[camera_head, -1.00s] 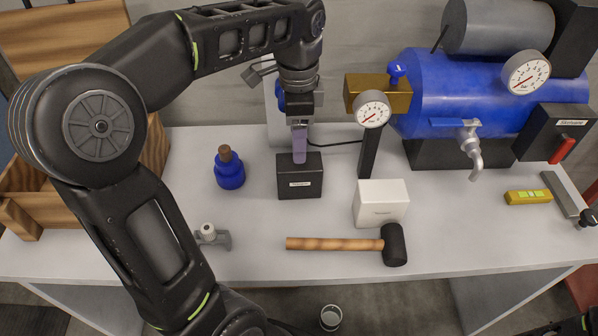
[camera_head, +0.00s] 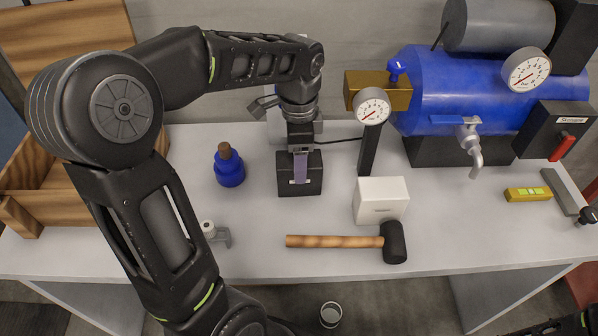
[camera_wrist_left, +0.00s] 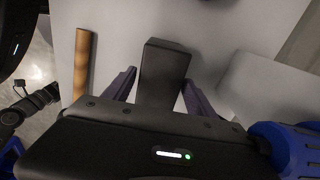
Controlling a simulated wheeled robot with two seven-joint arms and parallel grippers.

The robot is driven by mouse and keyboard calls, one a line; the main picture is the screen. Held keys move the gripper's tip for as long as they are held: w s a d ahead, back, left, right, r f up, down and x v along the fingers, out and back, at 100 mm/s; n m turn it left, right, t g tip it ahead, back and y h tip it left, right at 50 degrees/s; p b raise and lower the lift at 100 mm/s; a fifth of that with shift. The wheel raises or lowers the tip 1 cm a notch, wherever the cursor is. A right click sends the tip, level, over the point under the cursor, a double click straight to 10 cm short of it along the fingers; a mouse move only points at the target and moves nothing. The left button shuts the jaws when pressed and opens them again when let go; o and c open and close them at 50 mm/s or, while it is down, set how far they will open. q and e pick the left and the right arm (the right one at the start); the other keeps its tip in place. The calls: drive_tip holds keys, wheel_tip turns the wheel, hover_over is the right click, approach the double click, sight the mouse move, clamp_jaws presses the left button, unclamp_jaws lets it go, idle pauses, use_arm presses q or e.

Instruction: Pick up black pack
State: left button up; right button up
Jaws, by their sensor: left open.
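The black pack (camera_head: 312,184) is a small dark box with a pale label, standing on the workbench near the middle in the head view. In the left wrist view, the pack (camera_wrist_left: 164,68) stands between the two open purple fingers. My left gripper (camera_head: 300,178) hangs over the pack from above, with a finger in front of its label side. In the left wrist view, my left gripper (camera_wrist_left: 158,85) has one finger on each side of the pack, with gaps visible. My right gripper is not in view.
A blue bottle (camera_head: 229,168) stands left of the pack, a white box (camera_head: 380,199) to its right. A mallet (camera_head: 335,241) lies in front; its handle (camera_wrist_left: 83,62) shows in the left wrist view. A gauge post (camera_head: 369,150) and blue tank (camera_head: 430,85) stand at back right.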

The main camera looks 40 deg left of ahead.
use_arm(q)
drive_tip(key=shift+f, duration=0.25)
drive_tip(key=shift+c, duration=0.2)
drive_tip(key=c, duration=1.2)
